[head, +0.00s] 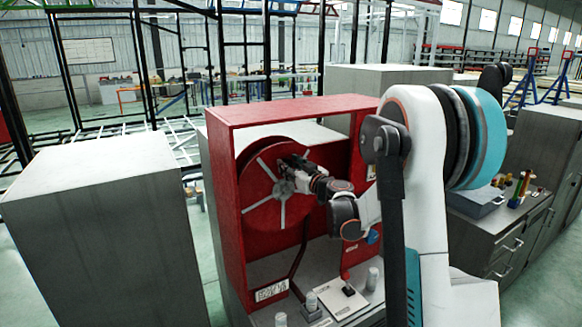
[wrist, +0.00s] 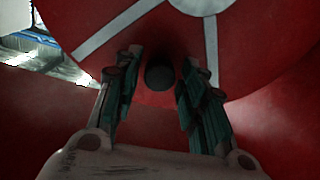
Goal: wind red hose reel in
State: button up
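The red hose reel (head: 264,190) is a red disc with silver spokes, upright inside a red box-like frame (head: 225,200). In the head view my gripper (head: 292,165) is at the front of the disc, near the hub, and covers part of it. In the wrist view my gripper (wrist: 161,66) has its two fingers apart. A dark round knob (wrist: 160,77) shows in the gap between them, with a space visible on each side. A dark hose (head: 301,250) hangs down from the reel.
Below the reel is a grey ledge with a label (head: 271,291), a small panel (head: 343,301) and several short grey cylinders. A grey cabinet (head: 95,230) stands to the left. On the right, a grey bench (head: 480,208) carries a box and coloured items.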

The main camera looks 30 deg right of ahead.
grip_shut()
jog(key=shift+d, duration=0.1)
jog(key=d+f+m+b, duration=1)
jog(key=m+b, duration=0.3)
jog(key=m, duration=0.5)
jog(key=shift+w+f+h+b, duration=0.2)
jog(key=shift+f+h+b, duration=0.15)
jog(key=shift+f, duration=0.2)
